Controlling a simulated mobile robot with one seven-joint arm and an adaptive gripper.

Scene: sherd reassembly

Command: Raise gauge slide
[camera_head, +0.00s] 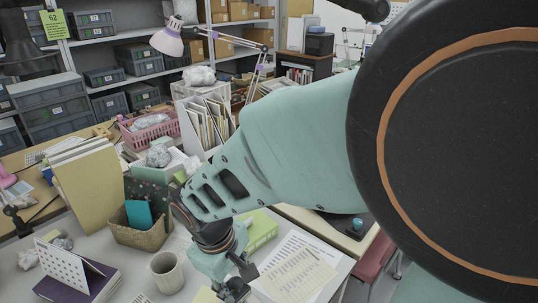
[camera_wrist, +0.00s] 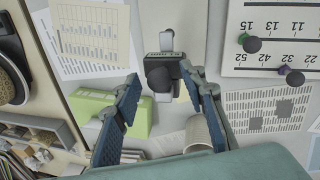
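In the wrist view a gauge stands between my fingers, with a pale metal bar (camera_wrist: 166,40) and a dark slide (camera_wrist: 173,66) around it. A black round knob (camera_wrist: 158,80) sits on the slide's near side. My gripper (camera_wrist: 161,78) is open, with its blue-padded fingers left and right of the slide. A gap shows on both sides, wider on the left, and I see no contact. In the head view my gripper (camera_head: 236,286) is low over the table, and I cannot make out the gauge there.
A mug (camera_wrist: 197,134) is close by the right finger and shows in the head view (camera_head: 166,272). A green box (camera_wrist: 97,108) lies behind the left finger. A numbered sheet (camera_wrist: 270,25) bears dark round pieces. A basket (camera_head: 140,232) and purple book (camera_head: 75,287) stand left.

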